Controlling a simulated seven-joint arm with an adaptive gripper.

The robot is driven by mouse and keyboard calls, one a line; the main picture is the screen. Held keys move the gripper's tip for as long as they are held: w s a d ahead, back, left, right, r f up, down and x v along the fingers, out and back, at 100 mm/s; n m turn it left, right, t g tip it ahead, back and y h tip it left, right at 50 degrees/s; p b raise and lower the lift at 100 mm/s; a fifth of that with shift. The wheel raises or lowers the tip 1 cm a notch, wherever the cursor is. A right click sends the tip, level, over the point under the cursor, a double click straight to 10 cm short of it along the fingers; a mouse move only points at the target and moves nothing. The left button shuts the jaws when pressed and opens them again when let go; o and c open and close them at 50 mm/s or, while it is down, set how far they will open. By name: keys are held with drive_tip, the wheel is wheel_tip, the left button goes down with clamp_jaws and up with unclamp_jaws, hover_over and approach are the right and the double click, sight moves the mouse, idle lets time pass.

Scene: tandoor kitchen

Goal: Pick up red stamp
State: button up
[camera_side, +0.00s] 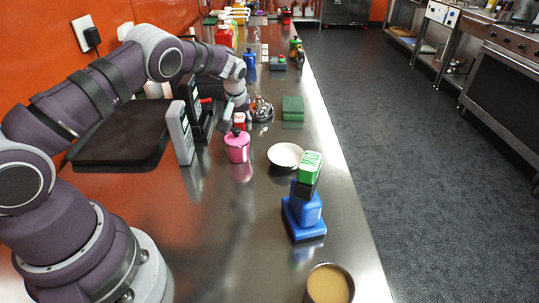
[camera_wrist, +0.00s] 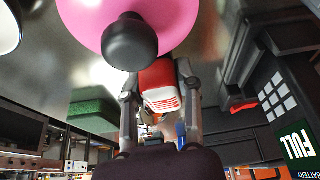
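The red stamp (camera_wrist: 160,76), red with a white red-lined label, stands between the two fingers of my gripper (camera_wrist: 160,92) in the wrist view. The fingers are apart, one on each side and very close to it; contact is not clear. In the side view my gripper (camera_side: 237,108) points down at the small red and white stamp (camera_side: 239,118), just behind the pink pot. The stamp's lower part is hidden there.
The pink pot (camera_side: 237,150) with a black knob stands right in front of the stamp; a metal object (camera_side: 261,110) is to its right. A grey upright device (camera_side: 180,133) is to the left. A white bowl (camera_side: 285,155) and a blue stamp (camera_side: 305,210) stand nearer.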

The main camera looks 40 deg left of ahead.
clamp_jaws()
